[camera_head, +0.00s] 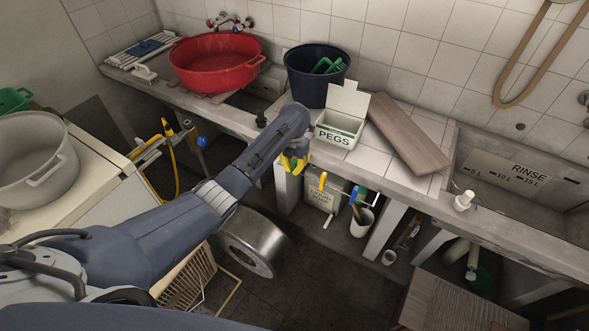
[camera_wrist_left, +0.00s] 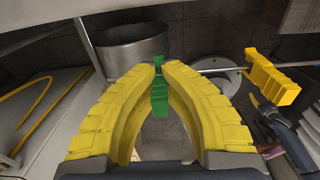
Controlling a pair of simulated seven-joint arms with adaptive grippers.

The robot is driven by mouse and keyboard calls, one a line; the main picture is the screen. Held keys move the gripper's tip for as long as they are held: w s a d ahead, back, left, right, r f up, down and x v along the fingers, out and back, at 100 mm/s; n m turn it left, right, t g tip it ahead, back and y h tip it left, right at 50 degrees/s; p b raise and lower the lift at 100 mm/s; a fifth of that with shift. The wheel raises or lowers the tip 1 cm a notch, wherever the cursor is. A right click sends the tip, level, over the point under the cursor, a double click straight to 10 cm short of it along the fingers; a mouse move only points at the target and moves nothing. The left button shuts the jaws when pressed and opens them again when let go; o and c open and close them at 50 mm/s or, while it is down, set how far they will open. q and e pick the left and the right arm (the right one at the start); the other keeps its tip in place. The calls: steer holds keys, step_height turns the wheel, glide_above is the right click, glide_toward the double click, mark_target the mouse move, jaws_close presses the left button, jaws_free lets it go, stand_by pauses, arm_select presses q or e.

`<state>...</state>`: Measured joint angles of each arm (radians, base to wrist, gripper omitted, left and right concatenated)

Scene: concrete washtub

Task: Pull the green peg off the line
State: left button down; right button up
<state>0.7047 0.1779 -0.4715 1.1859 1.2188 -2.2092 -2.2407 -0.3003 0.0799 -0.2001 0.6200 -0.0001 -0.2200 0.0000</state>
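My left gripper (camera_head: 293,165) reaches down in front of the washtub's front edge in the head view. In the left wrist view its yellow fingers (camera_wrist_left: 162,68) come together around a green peg (camera_wrist_left: 159,98), with the peg's narrow top between the fingertips. The thin line (camera_wrist_left: 222,69) runs from behind the right finger to a yellow peg (camera_wrist_left: 272,78) clipped on it. That yellow peg (camera_head: 322,181) also shows in the head view, just right of my gripper. The fingers hide where the green peg meets the line. My right gripper is in neither view.
A white PEGS box (camera_head: 339,133) with its lid up stands on the ledge above the line. A red basin (camera_head: 217,66) and a dark blue bucket (camera_head: 314,85) stand behind. A metal drum (camera_head: 250,245) is below. A white cup (camera_head: 362,222) is under the ledge.

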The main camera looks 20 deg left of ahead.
mark_target(294, 161)
arm_select(q)
steer(key=shift+r, duration=0.7)
stand_by(0.6)
steer(key=shift+r, duration=2.5)
